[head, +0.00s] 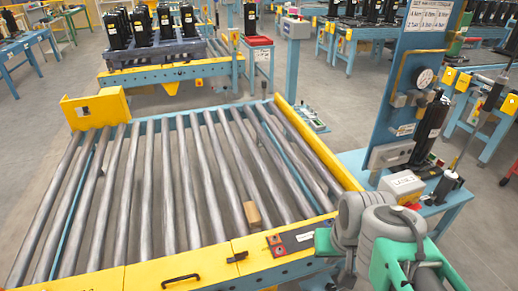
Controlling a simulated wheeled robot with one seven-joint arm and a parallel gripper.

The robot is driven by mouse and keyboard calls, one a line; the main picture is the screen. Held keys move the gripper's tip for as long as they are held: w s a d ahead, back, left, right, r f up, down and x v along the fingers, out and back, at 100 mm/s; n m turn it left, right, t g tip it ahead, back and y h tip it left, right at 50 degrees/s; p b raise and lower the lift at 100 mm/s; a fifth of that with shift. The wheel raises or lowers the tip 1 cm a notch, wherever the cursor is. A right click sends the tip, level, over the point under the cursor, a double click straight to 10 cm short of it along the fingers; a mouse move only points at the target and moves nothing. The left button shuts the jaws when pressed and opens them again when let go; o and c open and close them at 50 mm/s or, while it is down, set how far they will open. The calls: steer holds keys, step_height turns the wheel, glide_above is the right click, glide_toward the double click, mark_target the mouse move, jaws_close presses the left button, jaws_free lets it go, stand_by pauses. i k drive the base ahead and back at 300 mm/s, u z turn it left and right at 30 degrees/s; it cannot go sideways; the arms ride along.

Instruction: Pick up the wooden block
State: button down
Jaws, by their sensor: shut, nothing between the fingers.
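The wooden block (252,215) is a small tan-brown block. It lies on the grey metal rollers of the roller conveyor (195,262), near its front right part, close to the yellow front rail. Nothing covers it in the head view. Parts of my arm, grey and green, show at the bottom right, to the right of the block and apart from it. The fingers of my gripper cannot be made out in this view.
A yellow rail (315,145) edges the conveyor's right side. A red plate with buttons (277,246) and a black handle (181,280) sit at its front. A blue workbench (452,212) with a gauge panel (408,85) stands right. The rollers around the block are clear.

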mark_target(254, 221)
steer(key=u, duration=4.5)
steer(key=k, duration=1.1)
steer(key=z, duration=1.15)
